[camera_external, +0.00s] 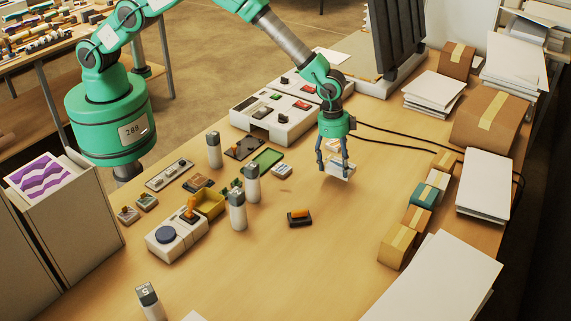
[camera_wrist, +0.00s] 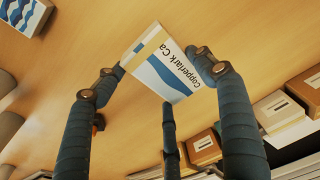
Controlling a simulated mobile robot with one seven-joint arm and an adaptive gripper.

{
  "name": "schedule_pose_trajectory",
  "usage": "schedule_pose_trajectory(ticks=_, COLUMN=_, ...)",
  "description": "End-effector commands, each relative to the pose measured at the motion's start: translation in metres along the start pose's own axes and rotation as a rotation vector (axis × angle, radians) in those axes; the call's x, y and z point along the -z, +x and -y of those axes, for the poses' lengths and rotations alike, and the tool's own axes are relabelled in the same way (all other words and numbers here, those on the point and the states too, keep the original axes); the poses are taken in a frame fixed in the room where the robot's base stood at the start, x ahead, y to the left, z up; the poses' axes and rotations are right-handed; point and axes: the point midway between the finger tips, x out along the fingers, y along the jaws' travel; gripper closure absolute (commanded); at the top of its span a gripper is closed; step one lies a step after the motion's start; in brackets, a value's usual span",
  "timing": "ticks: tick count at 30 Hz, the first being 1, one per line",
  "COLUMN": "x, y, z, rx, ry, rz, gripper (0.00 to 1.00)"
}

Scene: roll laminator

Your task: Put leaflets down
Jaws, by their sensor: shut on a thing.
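A small white leaflet stack (camera_external: 341,173) with yellow and blue bands and the print "Copperlark Ca" is held in my gripper (camera_external: 336,160) over the middle right of the wooden table. In the wrist view the same leaflet stack (camera_wrist: 165,68) sits between the dark fingers of my gripper (camera_wrist: 160,75), with fingers on its left and right sides and another below. Whether its underside touches the table cannot be told. A second blue-waved white item (camera_wrist: 24,14), like a leaflet, lies at the wrist view's top left.
A white control box (camera_external: 272,112) stands behind and left of my gripper. Small cartons (camera_external: 410,222) and paper stacks (camera_external: 484,185) line the right. Grey-white cylinders (camera_external: 237,210) and an orange-black item (camera_external: 299,217) stand left and front. Bare table (camera_external: 335,235) lies in front of my gripper.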

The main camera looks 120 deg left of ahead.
Motion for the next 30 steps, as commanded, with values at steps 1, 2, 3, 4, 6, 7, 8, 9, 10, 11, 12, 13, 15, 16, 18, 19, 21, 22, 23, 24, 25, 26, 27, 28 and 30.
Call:
schedule_pose_trajectory(ticks=1, x=0.000, y=-0.001, z=0.000, rx=0.000, ry=0.000, rz=-0.001, gripper=0.61)
schedule_pose_trajectory(ticks=2, x=0.000, y=-0.001, z=0.000, rx=0.000, ry=0.000, rz=-0.001, gripper=0.61)
schedule_pose_trajectory(ticks=3, x=0.000, y=-0.001, z=0.000, rx=0.000, ry=0.000, rz=-0.001, gripper=0.61)
schedule_pose_trajectory(ticks=4, x=0.000, y=-0.001, z=0.000, rx=0.000, ry=0.000, rz=-0.001, gripper=0.61)
schedule_pose_trajectory(ticks=6, x=0.000, y=0.000, z=0.000, rx=0.000, ry=0.000, rz=-0.001, gripper=0.61)
schedule_pose_trajectory(ticks=7, x=0.000, y=0.001, z=0.000, rx=0.000, ry=0.000, rz=0.000, gripper=0.61)
schedule_pose_trajectory(ticks=8, x=0.000, y=0.002, z=0.000, rx=0.000, ry=0.000, rz=0.000, gripper=0.61)
schedule_pose_trajectory(ticks=9, x=-0.001, y=0.004, z=0.000, rx=0.000, ry=0.000, rz=0.000, gripper=0.61)
schedule_pose_trajectory(ticks=10, x=-0.001, y=0.006, z=0.000, rx=0.000, ry=0.000, rz=0.000, gripper=0.61)
schedule_pose_trajectory(ticks=11, x=-0.001, y=0.008, z=0.000, rx=0.000, ry=0.000, rz=0.000, gripper=0.61)
schedule_pose_trajectory(ticks=12, x=-0.002, y=0.012, z=0.000, rx=0.000, ry=0.000, rz=0.000, gripper=0.61)
schedule_pose_trajectory(ticks=13, x=-0.003, y=0.015, z=0.000, rx=0.000, ry=0.000, rz=0.001, gripper=0.61)
schedule_pose_trajectory(ticks=15, x=-0.004, y=0.022, z=0.000, rx=0.000, ry=0.000, rz=0.001, gripper=0.61)
schedule_pose_trajectory(ticks=16, x=-0.004, y=0.025, z=0.000, rx=0.000, ry=0.000, rz=0.001, gripper=0.61)
schedule_pose_trajectory(ticks=18, x=-0.005, y=0.030, z=0.000, rx=0.000, ry=0.000, rz=0.000, gripper=0.61)
schedule_pose_trajectory(ticks=19, x=-0.005, y=0.032, z=0.000, rx=0.000, ry=0.000, rz=-0.001, gripper=0.61)
schedule_pose_trajectory(ticks=21, x=-0.005, y=0.034, z=0.000, rx=0.001, ry=0.000, rz=-0.001, gripper=0.61)
schedule_pose_trajectory(ticks=22, x=-0.005, y=0.034, z=0.000, rx=0.001, ry=0.000, rz=-0.001, gripper=0.61)
schedule_pose_trajectory(ticks=23, x=-0.005, y=0.034, z=0.000, rx=0.001, ry=0.000, rz=-0.001, gripper=0.61)
schedule_pose_trajectory(ticks=24, x=-0.005, y=0.034, z=0.000, rx=0.001, ry=0.000, rz=-0.001, gripper=0.61)
schedule_pose_trajectory(ticks=25, x=-0.005, y=0.034, z=0.000, rx=0.001, ry=0.000, rz=-0.001, gripper=0.61)
schedule_pose_trajectory(ticks=26, x=-0.005, y=0.034, z=0.000, rx=0.001, ry=0.000, rz=-0.001, gripper=0.61)
schedule_pose_trajectory(ticks=27, x=-0.005, y=0.034, z=0.000, rx=0.001, ry=0.000, rz=-0.001, gripper=0.61)
schedule_pose_trajectory(ticks=28, x=-0.005, y=0.034, z=0.000, rx=0.001, ry=0.000, rz=-0.001, gripper=0.61)
schedule_pose_trajectory(ticks=30, x=-0.006, y=0.035, z=0.000, rx=0.001, ry=0.000, rz=-0.001, gripper=0.61)
